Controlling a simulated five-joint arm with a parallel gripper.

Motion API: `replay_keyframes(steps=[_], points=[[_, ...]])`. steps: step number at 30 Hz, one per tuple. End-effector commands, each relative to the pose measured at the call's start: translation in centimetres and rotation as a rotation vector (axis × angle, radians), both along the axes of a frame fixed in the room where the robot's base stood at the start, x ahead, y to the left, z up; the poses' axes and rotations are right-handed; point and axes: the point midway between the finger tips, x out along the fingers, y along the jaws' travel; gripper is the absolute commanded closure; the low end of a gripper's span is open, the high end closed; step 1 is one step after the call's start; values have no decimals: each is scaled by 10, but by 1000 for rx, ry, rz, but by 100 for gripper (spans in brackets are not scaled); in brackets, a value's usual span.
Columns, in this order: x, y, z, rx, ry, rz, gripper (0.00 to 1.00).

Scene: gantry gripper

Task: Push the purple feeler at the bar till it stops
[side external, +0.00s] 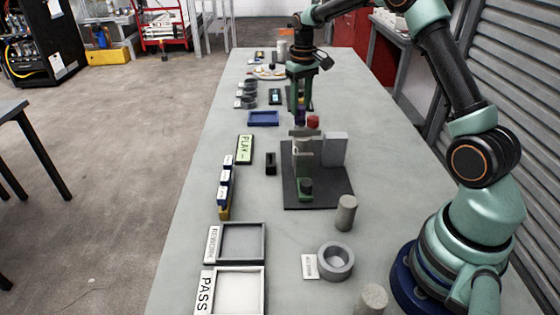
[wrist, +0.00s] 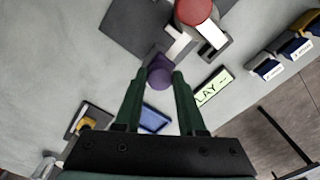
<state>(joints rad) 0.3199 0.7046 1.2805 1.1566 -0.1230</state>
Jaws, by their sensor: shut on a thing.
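My gripper (side external: 299,110) reaches down over the far side of the dark fixture plate (side external: 318,200). Its fingers are shut on the purple feeler (side external: 299,118), which also shows between the green fingertips in the wrist view (wrist: 158,73). A grey bar (side external: 304,132) lies across the top of the fixture, just on the near side of the feeler. In the wrist view the feeler is close to a pale bar-like part (wrist: 178,46); I cannot tell whether they touch. A red-topped cylinder (side external: 313,122) stands beside the feeler, to its right.
A grey block (side external: 334,149) stands right of the bar. A green display (side external: 244,149) and small black part (side external: 271,163) lie left of the plate. A blue tray (side external: 264,118) is beyond. REWORK (side external: 264,243) and PASS (side external: 262,290) trays, a ring (side external: 335,262) and cylinders are nearer.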

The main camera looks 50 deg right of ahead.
Motion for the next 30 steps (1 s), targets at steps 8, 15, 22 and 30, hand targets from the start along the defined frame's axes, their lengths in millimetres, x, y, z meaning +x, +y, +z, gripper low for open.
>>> replay_keyframes(steps=[8, 15, 22, 30], points=[[-13, 14, 1, 0, 0, 2, 93], [-14, 15, 0, 2, 5, 3, 94], [-14, 15, 0, 1, 3, 3, 31], [-13, 13, 4, 0, 0, 1, 31]])
